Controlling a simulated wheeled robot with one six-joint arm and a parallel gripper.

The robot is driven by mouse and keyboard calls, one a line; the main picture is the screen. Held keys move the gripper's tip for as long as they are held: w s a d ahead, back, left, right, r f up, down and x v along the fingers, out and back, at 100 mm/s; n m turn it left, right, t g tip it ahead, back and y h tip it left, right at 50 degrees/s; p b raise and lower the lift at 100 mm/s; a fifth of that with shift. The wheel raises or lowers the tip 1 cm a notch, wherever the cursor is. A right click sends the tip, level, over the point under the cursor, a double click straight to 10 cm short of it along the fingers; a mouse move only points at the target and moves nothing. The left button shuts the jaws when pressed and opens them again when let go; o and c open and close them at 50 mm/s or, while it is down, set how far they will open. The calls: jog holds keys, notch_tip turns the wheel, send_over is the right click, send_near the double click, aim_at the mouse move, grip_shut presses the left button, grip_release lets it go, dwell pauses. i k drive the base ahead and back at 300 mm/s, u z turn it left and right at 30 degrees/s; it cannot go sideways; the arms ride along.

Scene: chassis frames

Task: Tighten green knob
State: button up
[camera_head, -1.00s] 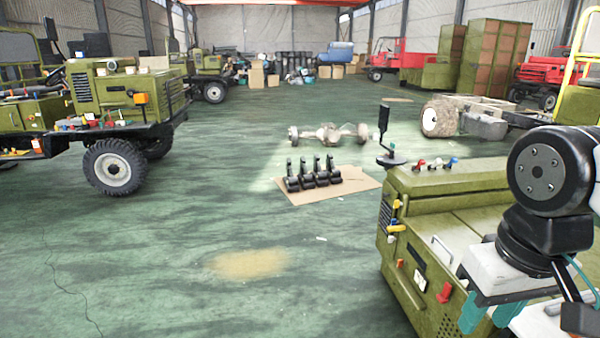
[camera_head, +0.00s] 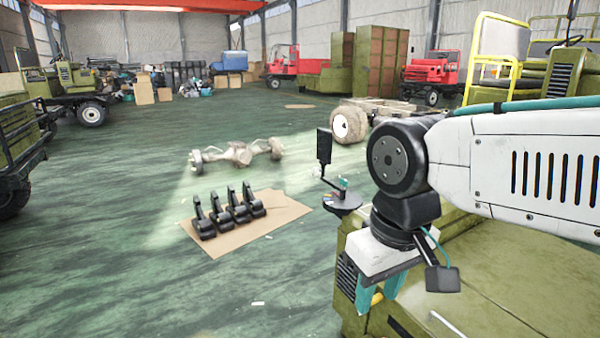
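I cannot make out a green knob in this view. The olive-green vehicle (camera_head: 510,270) stands at the lower right, its front largely hidden behind my arm. My gripper (camera_head: 383,292) points down in front of the vehicle's front corner, with two teal fingers standing apart and nothing seen between them. A yellow part (camera_head: 376,298) shows behind the fingers; I cannot tell whether they touch it. The small coloured parts on the vehicle's top are hidden.
Black pedal-like parts (camera_head: 228,212) lie on cardboard (camera_head: 275,207), with an axle (camera_head: 238,153) beyond. The green floor (camera_head: 120,275) at left is clear.

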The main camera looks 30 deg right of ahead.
aim_at(344, 182)
jog(key=i, duration=1.95)
jog(key=z, duration=0.5)
